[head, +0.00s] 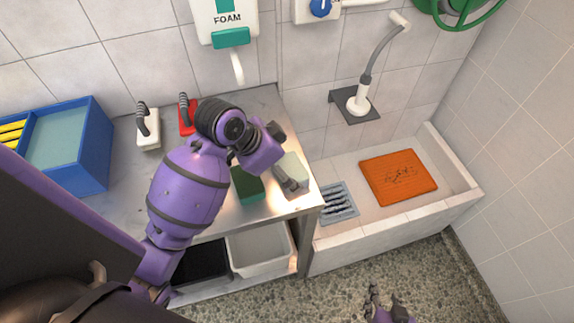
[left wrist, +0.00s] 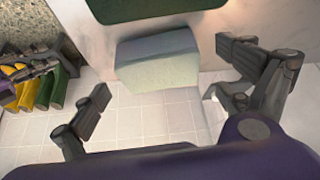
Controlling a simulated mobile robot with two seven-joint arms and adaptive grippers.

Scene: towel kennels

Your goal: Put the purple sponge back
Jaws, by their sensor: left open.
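No clearly purple sponge shows. A pale block like a sponge (head: 294,165) lies on the steel counter near its right edge. In the left wrist view this block (left wrist: 158,72) has a greyish side and a pale greenish side, between my open fingers with gaps on both sides. My left gripper (head: 283,158) is open over it, and one finger hides part of it. A dark green sponge (head: 247,186) lies just left of it; its edge tops the left wrist view (left wrist: 150,8). My right gripper (head: 386,304) looks open and empty, low over the floor.
A tiled tub (head: 340,246) at right holds an orange mat (head: 398,177) and a grey grate (head: 338,203). A white bin (head: 260,250) sits below the counter.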

